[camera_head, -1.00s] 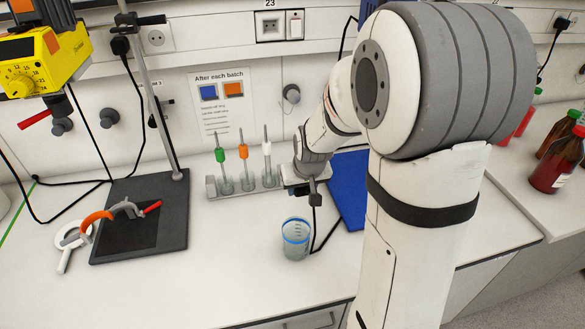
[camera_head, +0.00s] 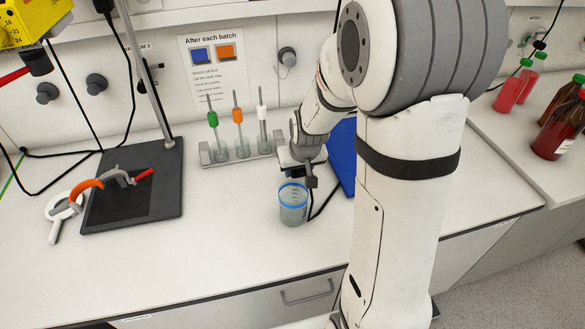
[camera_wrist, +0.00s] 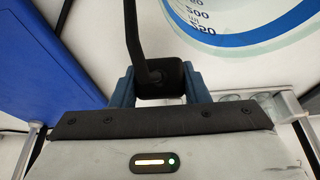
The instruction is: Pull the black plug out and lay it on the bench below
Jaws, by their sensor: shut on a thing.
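The black plug (camera_wrist: 160,78) is between the two blue-grey fingers of my gripper (camera_wrist: 160,92) in the wrist view, with its cord running up and away. In the head view my gripper (camera_head: 309,178) points down over the bench (camera_head: 220,230), just above and to the right of the clear beaker (camera_head: 292,210) with a blue rim. The plug shows there as a small dark block, with its black cord (camera_head: 324,204) curving down behind the beaker. The gripper is shut on the plug, away from the wall. Whether the plug touches the bench or beaker cannot be told.
A rack (camera_head: 206,154) with green, orange and white-topped tools stands behind the gripper. A blue board (camera_head: 342,155) is to its right. A dark stand base (camera_head: 165,190) with a clamp is at left. The front bench is clear.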

